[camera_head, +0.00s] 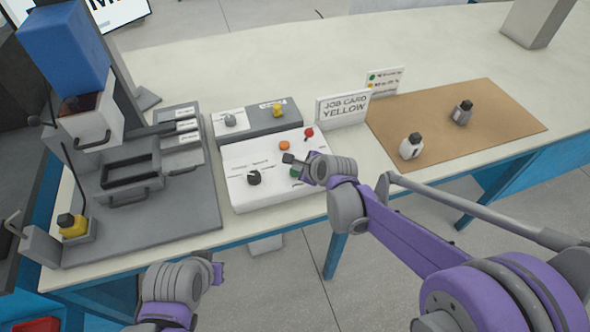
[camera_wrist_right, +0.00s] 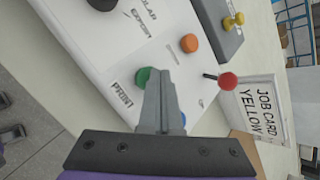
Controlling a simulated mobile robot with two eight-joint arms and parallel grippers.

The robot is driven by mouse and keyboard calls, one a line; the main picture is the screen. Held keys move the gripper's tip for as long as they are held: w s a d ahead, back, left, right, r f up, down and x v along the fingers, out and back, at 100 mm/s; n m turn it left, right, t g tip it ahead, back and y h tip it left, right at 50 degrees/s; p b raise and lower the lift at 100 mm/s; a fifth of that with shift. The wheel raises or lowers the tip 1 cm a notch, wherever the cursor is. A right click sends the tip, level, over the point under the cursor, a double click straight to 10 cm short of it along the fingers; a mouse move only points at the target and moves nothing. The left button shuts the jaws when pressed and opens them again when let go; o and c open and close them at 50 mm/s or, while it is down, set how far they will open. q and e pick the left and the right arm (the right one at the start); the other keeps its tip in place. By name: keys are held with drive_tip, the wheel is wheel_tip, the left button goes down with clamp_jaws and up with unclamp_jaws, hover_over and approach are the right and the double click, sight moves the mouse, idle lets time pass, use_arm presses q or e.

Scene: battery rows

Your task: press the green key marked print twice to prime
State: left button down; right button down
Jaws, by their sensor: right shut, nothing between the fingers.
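The green key (camera_head: 295,172) sits on the white control panel (camera_head: 245,200), partly hidden by my right gripper (camera_head: 289,159). In the right wrist view the green key (camera_wrist_right: 142,75) shows beside the print label, partly covered by the shut fingers (camera_wrist_right: 163,78). The right fingers are shut, empty and over the panel by the key; I cannot tell whether they touch it. My left gripper (camera_head: 218,273) is low in front of the table, its jaw state unclear.
An orange button (camera_head: 284,145), a black knob (camera_head: 254,177) and a red-tipped lever (camera_head: 309,133) are on the panel. A job card reading yellow (camera_head: 343,107) stands behind. A grey machine (camera_head: 190,225) is left; a brown mat (camera_head: 500,110) with two bottles is right.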

sight(298, 173)
use_arm(q)
drive_tip(key=shift+s+f+b, duration=0.1)
drive_tip(key=shift+f+b, duration=0.2)
drive_tip(key=shift+f, duration=0.05)
use_arm(e)
drive_tip(key=shift+f, duration=0.4)
drive_tip(key=shift+r, duration=0.1)
use_arm(q)
drive_tip(key=shift+w+r+p, duration=0.2)
drive_tip(key=shift+r+p, duration=0.35)
drive_tip(key=shift+r, duration=0.05)
use_arm(e)
drive_tip(key=shift+r, duration=0.8)
